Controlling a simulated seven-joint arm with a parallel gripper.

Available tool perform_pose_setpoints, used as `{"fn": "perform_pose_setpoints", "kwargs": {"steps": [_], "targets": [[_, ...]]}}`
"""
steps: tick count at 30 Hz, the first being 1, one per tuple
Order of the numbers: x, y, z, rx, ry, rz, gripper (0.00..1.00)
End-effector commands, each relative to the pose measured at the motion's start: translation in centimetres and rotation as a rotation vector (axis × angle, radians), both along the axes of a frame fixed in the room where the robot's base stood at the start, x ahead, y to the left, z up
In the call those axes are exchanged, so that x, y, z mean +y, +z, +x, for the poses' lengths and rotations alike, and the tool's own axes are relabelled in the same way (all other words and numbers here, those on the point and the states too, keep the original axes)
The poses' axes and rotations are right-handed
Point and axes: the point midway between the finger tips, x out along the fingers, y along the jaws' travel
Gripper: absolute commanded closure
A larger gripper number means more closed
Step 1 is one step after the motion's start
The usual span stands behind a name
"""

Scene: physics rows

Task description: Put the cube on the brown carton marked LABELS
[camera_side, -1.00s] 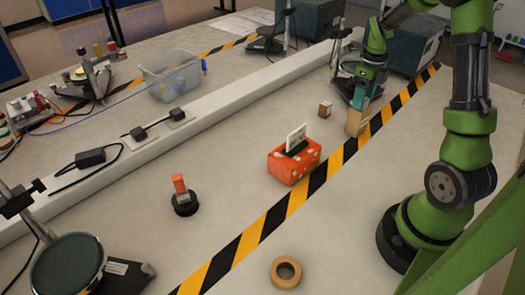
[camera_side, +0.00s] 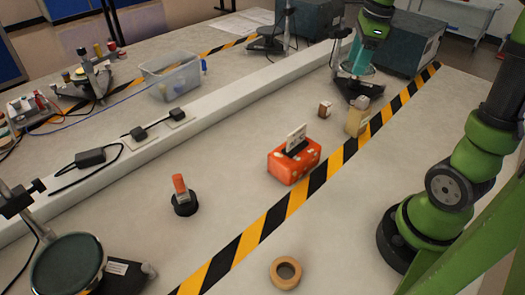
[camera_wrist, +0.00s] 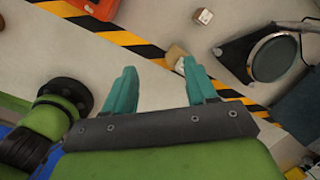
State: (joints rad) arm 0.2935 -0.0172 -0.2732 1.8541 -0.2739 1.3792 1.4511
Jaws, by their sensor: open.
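A tan-brown carton (camera_side: 356,123) stands at the back right of the bench, beside the striped tape; no marking is readable on it. A small pale cube (camera_side: 362,103) rests on its top. In the wrist view the carton (camera_wrist: 173,53) and the pale cube (camera_wrist: 181,63) show just beyond my fingertips, partly overlapped by the right finger. My gripper (camera_side: 357,72) is open and empty, raised above and behind the carton, apart from it. Its two teal fingers also spread wide in the wrist view (camera_wrist: 158,66).
A small brown box (camera_side: 325,109) stands left of the carton. A red-orange box with a card holder (camera_side: 294,160) is nearer. A round-plated stand (camera_side: 357,90) is behind the carton. A tape roll (camera_side: 286,272) and a dark round base with an orange top (camera_side: 184,198) lie forward.

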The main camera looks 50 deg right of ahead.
Motion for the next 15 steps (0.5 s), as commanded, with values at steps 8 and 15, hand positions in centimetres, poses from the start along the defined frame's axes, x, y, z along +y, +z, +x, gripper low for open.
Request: {"fn": "perform_pose_setpoints", "kwargs": {"steps": [8,15], "targets": [[14.6,1.5,-3.7,-0.335,1.232,-0.34,0.43],[20.0,0.3,-7.1,-0.461,1.829,-0.663,0.43]]}}
